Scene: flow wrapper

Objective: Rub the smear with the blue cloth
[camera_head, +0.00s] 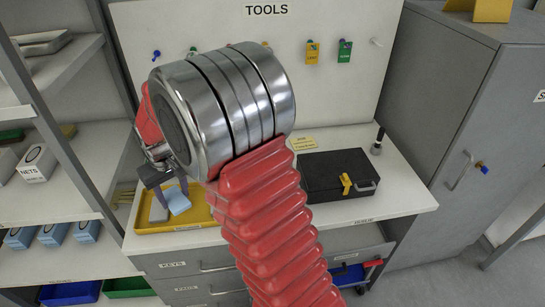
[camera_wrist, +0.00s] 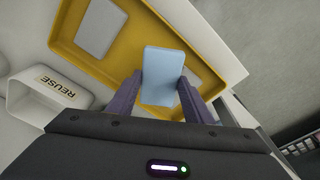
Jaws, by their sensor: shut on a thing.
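The blue cloth (camera_wrist: 160,75) is a small, light blue, block-like pad, held between the two fingers of my gripper (camera_wrist: 161,92) in the wrist view. My gripper is shut on it. The head view shows the blue cloth (camera_head: 178,201) at the yellow tray, below my gripper (camera_head: 168,187), partly hidden by my arm. Whether it touches the tray floor I cannot tell. Grey pads (camera_wrist: 101,27) lie in the yellow tray (camera_wrist: 66,45), one partly behind the cloth. I cannot make out the smear in either view.
The tray stands on a white worktop (camera_head: 392,198) with drawers below. A black case (camera_head: 325,180) with a yellow tag lies to the right. A tool board (camera_head: 330,90) rises behind. Shelves (camera_head: 85,148) stand left, a grey cabinet (camera_head: 430,110) right. A white REUSE bin (camera_wrist: 45,97) adjoins the tray.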

